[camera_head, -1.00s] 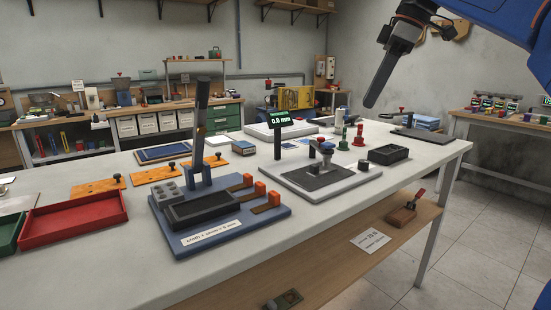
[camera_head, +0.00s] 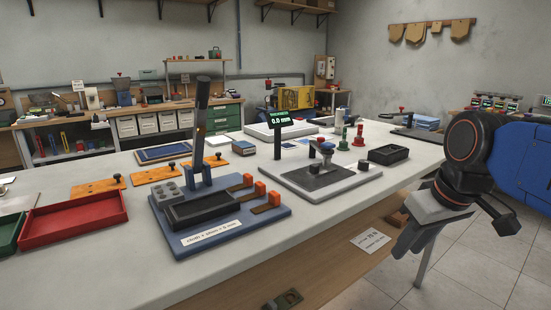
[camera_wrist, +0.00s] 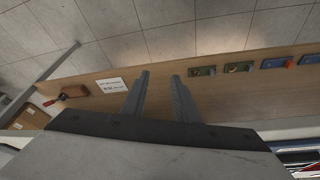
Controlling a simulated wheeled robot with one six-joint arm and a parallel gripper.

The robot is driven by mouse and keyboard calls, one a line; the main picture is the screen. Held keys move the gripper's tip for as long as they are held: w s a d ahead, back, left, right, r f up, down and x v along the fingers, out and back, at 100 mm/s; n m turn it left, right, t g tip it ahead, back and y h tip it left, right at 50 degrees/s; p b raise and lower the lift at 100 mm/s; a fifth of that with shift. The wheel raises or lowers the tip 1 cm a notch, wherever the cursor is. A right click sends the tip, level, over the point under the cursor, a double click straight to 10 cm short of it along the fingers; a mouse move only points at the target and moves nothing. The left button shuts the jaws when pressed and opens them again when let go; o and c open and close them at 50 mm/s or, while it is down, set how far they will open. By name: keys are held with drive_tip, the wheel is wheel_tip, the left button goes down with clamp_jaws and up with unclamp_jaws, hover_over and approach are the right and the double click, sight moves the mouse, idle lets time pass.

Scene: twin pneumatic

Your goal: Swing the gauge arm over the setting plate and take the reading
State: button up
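The gauge stand is a light grey base (camera_head: 345,184) with a dark plate (camera_head: 318,175) on it, at the middle of the table in the head view. A small blue gauge arm with a red knob (camera_head: 325,147) stands over the plate's back part; its exact direction is hard to tell. A black display (camera_head: 279,119) on a post behind it reads 0.0 mm. My gripper (camera_head: 405,250) is right of the table's front edge, fingers pointing down, well apart from the gauge. The wrist view shows its two fingers (camera_wrist: 160,75) apart with nothing between them.
A blue fixture board (camera_head: 270,225) with an upright lever (camera_head: 201,115) stands left of the gauge. A black tray (camera_head: 388,154) and red and green pieces (camera_head: 359,138) are close to its right and back.

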drive_tip(key=s+d+f+m, duration=0.1)
drive_tip(key=s+f, duration=0.2)
drive_tip(key=f, duration=0.3)
drive_tip(key=s+d+f+m+t+h, duration=0.1)
drive_tip(key=s+f+m, duration=0.1)
drive_tip(key=s+f, duration=0.2)
wheel_tip(320, 180, down, 3)
drive_tip(key=shift+s, duration=0.15)
drive_tip(key=shift+r, duration=0.15)
drive_tip(key=c, duration=0.7)
drive_tip(key=w+a+r+n, duration=0.1)
drive_tip(key=w+a+r, duration=0.1)
drive_tip(key=w+r, duration=0.6)
drive_tip(key=w+a+r+n+g+y, duration=0.1)
drive_tip(key=w+a+r, duration=0.1)
drive_tip(key=w+r, duration=0.7)
wheel_tip(320, 180, up, 7)
drive_tip(key=shift+w+r+n, duration=0.1)
drive_tip(key=shift+w+n, duration=0.05)
drive_tip(key=shift+n, duration=0.25)
drive_tip(key=w+a+r+n, duration=0.2)
drive_tip(key=w+a+r, duration=0.2)
drive_tip(key=w+r, duration=0.4)
drive_tip(key=w+a+r+n+g, duration=0.1)
drive_tip(key=w+a+r, duration=0.3)
drive_tip(key=w+r, duration=0.5)
drive_tip(key=shift+w+n+y, duration=0.2)
drive_tip(key=shift+n+y, duration=0.2)
drive_tip(key=shift+n, duration=0.2)
drive_tip(key=shift+a, duration=0.1)
